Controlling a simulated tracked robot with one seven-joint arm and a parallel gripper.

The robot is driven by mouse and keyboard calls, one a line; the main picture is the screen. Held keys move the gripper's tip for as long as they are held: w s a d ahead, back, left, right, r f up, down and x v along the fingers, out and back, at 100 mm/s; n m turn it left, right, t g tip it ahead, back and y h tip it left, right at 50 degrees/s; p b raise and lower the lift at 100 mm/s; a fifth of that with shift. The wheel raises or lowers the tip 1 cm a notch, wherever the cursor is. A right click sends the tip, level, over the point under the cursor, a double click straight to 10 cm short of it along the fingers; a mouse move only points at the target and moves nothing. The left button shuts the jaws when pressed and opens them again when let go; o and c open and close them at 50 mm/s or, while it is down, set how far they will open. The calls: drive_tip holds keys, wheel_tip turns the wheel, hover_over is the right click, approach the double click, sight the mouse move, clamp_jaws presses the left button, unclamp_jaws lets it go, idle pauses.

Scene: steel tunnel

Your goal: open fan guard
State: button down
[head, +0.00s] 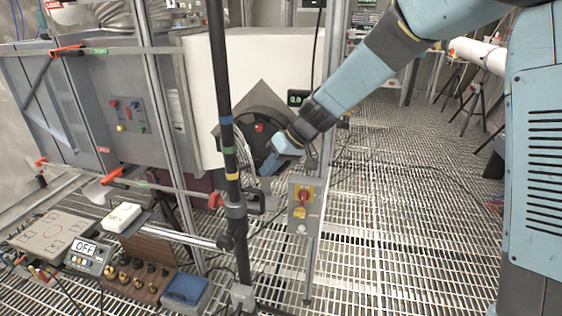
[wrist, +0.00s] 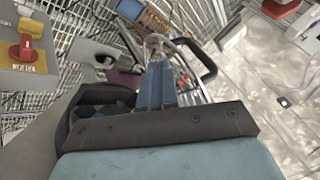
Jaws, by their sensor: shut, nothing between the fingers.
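A dark round fan (head: 268,118) with a red centre is mounted on a grey diamond-shaped plate (head: 262,92) on the white box. A pale wire guard (head: 243,158) shows at the fan's lower left, partly hidden behind a black pole; I cannot tell how far it stands from the fan. My gripper (head: 269,168) is in front of the fan's lower right edge, pointing down and left. In the wrist view, its blue fingers (wrist: 158,84) are together and empty. Pale wires (wrist: 190,86) show close beside the fingertips; contact is unclear.
A black upright pole (head: 232,170) stands left of my gripper. A grey switch box (head: 304,205) with a red knob is on a metal post to the right. A bench with instruments (head: 88,256) is at lower left. Open grating floor (head: 400,220) lies to the right.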

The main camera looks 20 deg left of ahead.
drive_tip(key=shift+s+a, duration=0.4)
drive_tip(key=shift+a, duration=0.05)
